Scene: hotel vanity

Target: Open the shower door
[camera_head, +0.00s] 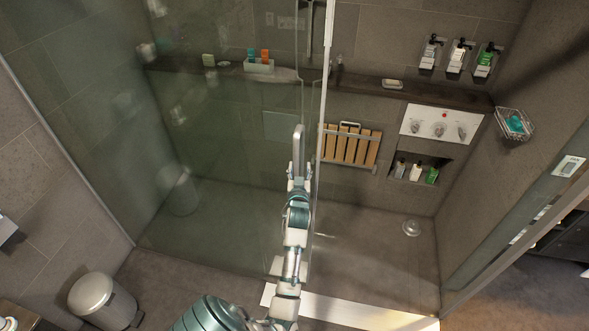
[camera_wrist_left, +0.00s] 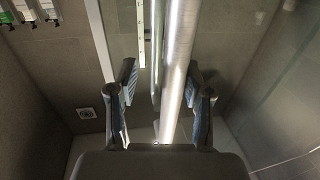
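The glass shower door (camera_head: 225,130) fills the left and middle of the head view, with a pale vertical edge right of the handle. The upright metal handle (camera_head: 298,143) is on it and shows as a bright bar in the left wrist view (camera_wrist_left: 179,60). My left gripper (camera_head: 298,184) is at the lower part of this handle. In the wrist view its two dark fingers (camera_wrist_left: 160,100) stand apart on either side of the bar, with gaps visible. Its fingertips are hard to make out in the head view. My right gripper is not in view.
Right of the door edge, the shower interior shows without clear glass in front. It holds a slatted wooden seat (camera_head: 350,146), a tap panel (camera_head: 440,126) and a ledge (camera_head: 380,92). A white threshold (camera_head: 355,312) runs along the floor. A metal bin (camera_head: 103,300) stands at lower left.

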